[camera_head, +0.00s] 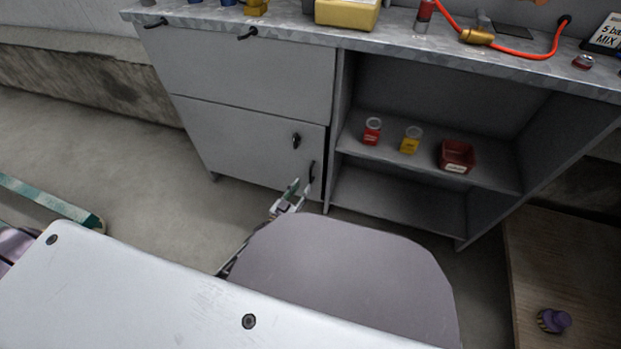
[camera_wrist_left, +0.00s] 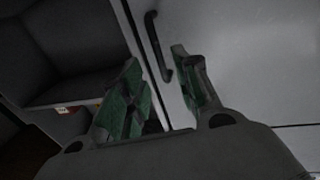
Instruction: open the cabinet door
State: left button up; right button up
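The grey cabinet door (camera_head: 235,145) is the lower front on the left side of the workbench, and it looks closed. It has a black upright handle (camera_head: 311,172) near its right edge and a small black latch (camera_head: 296,140) above. My left gripper (camera_head: 295,193) is just left of and below the handle in the head view. In the left wrist view its two green-padded fingers (camera_wrist_left: 157,75) are apart, with the handle (camera_wrist_left: 155,45) showing between and beyond the tips. Contact with the handle cannot be told. My right gripper is not in view.
An open shelf (camera_head: 430,175) right of the door holds a red jar (camera_head: 372,131), a yellow jar (camera_head: 411,140) and a red bin (camera_head: 456,156). The worktop (camera_head: 380,44) above carries a hose (camera_head: 530,56) and other items.

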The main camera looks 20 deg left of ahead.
aim_at(310, 177)
pick_arm(q)
jog(key=shift+b+x, duration=1.45)
jog(key=shift+x, duration=2.25)
jog(key=shift+d, duration=0.1)
grip_shut()
